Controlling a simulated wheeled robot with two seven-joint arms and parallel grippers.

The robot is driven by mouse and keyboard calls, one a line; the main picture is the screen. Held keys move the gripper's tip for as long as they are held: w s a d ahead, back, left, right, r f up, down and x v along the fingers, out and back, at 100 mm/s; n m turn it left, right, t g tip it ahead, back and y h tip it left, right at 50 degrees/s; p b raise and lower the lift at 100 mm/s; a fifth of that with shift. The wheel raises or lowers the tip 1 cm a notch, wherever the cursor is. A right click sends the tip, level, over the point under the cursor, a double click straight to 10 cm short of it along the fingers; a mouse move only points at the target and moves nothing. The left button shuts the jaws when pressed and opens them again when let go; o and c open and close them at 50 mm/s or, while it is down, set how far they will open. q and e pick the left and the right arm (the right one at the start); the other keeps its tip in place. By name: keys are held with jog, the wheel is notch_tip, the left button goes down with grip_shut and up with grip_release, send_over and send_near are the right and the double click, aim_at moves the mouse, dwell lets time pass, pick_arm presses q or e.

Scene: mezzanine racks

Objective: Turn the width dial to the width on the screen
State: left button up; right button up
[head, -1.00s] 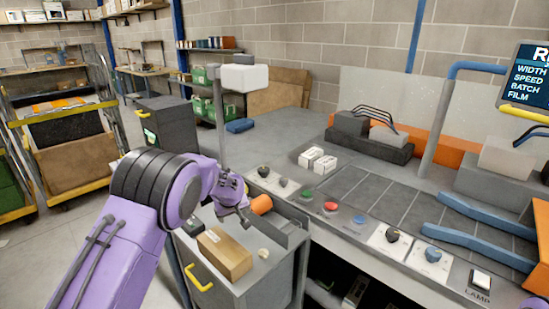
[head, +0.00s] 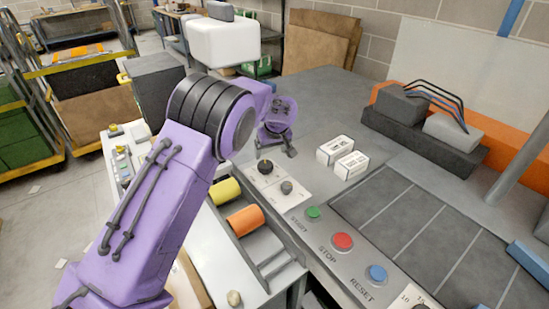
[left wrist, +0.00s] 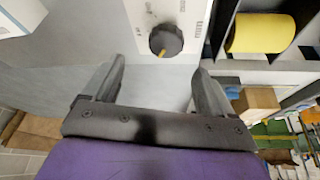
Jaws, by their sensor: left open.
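A black dial (head: 265,167) stands on a white panel (head: 292,200) at the left end of the console, with a smaller grey knob (head: 287,187) beside it. I cannot read which is the width dial. In the left wrist view the black dial (left wrist: 166,40) has a yellow pointer mark and sits just beyond the fingertips. My left gripper (head: 276,154) is open and empty, above and close to the black dial. Part of another dial (head: 420,307) with a scale reading 10 and 15 shows at the bottom right edge. The screen is out of view. My right gripper is not in view.
Green (head: 313,213), red (head: 342,242) and blue (head: 376,274) buttons line the console's front. Two white boxes (head: 343,156) stand behind the dials. A yellow roll (head: 226,191) and an orange roll (head: 245,220) lie in the tray left of the panel.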

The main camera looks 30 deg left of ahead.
aim_at(266, 163)
pick_arm(q)
jog(key=f, duration=0.1)
jog(key=a+f+p, duration=0.1)
jog(key=s+a+f, duration=0.1)
jog(key=f, duration=0.1)
jog(key=shift+a+f, duration=0.1)
jog(key=shift+a, duration=0.15)
jog(key=w+f, duration=0.2)
jog(key=f, duration=0.1)
jog(key=a+f+p, duration=0.1)
jog(key=shift+w+f, duration=0.2)
jog(key=shift+w, duration=0.2)
jog(key=shift+s+d+r, duration=0.2)
jog(key=shift+s+r, duration=0.2)
jog(key=shift+s, duration=0.05)
jog(key=shift+c, duration=0.3)
jog(key=c, duration=1)
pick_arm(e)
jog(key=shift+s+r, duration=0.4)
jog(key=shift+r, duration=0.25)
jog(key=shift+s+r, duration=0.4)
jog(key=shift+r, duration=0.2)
